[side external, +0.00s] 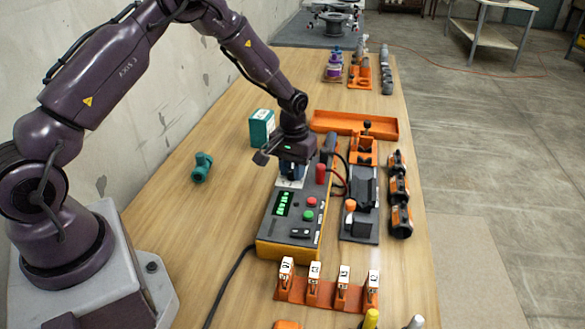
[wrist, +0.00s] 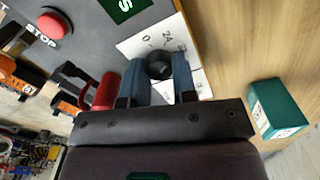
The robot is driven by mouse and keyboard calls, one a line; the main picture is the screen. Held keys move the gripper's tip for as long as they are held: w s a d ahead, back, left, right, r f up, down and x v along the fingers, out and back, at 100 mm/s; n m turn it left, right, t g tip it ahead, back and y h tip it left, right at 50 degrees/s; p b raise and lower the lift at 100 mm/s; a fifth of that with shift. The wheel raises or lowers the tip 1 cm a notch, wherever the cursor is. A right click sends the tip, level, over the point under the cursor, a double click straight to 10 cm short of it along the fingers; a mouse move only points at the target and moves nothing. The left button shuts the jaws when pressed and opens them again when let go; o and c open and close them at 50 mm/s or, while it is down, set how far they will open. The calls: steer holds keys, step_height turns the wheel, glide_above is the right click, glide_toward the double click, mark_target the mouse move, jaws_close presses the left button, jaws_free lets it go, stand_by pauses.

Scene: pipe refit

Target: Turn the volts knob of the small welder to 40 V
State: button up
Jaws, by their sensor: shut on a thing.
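The small welder (side external: 270,236) is a grey box with a yellow-orange lower edge on the wooden table. Its top carries a green lit display (side external: 284,203), a red button (side external: 311,202) and a green button (side external: 308,215). The volts knob (wrist: 159,64) is a round black knob on a white dial plate (wrist: 140,45) printed with numbers, 24 and 0 among them. My gripper (wrist: 158,80) is over the far end of the welder, its two blue-grey fingers on either side of the knob and shut on it. In the side external view my gripper (side external: 292,172) hides the knob. The knob's pointer cannot be made out.
A red connector (side external: 321,173) with cables stands close right of my gripper. A teal box (side external: 262,128) and a teal pipe fitting (side external: 202,167) are left. An orange tray (side external: 355,124) lies behind; numbered orange clips (side external: 328,292) stand in front. The table's left side is mostly clear.

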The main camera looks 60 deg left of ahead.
steer(key=m, duration=0.7)
steer(key=shift+d, duration=0.1)
steer(key=m, duration=0.7)
stand_by(0.3)
steer(key=o, duration=0.9)
step_height(320, 180, up, 13)
steer(key=shift+d, duration=0.1)
